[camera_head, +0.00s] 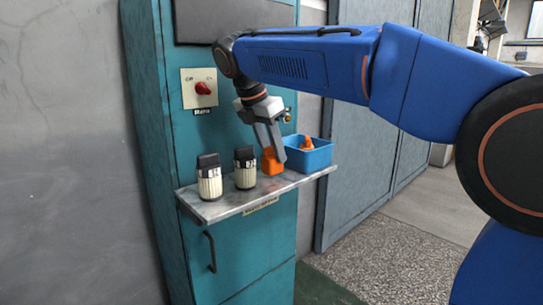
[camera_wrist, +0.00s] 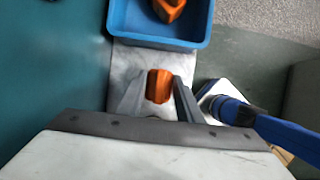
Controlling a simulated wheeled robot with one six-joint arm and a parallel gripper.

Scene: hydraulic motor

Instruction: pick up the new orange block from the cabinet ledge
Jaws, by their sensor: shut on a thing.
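An orange block (camera_head: 270,163) stands on the grey cabinet ledge (camera_head: 232,206), just left of a blue bin. In the wrist view the orange block (camera_wrist: 159,86) sits between my two fingers. My gripper (camera_head: 274,155) reaches down from above and is shut on the block, with its fingers on either side of it. In the wrist view my gripper (camera_wrist: 160,98) hides part of the ledge (camera_wrist: 135,62). I cannot tell whether the block is lifted clear of the ledge.
The blue bin (camera_head: 318,157) holds another orange piece (camera_head: 307,143). Two black-capped jars (camera_head: 209,184) (camera_head: 245,172) stand left of the block on the ledge. A red switch (camera_head: 203,88) is on the teal cabinet (camera_head: 155,110). Open floor (camera_head: 400,240) lies to the right.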

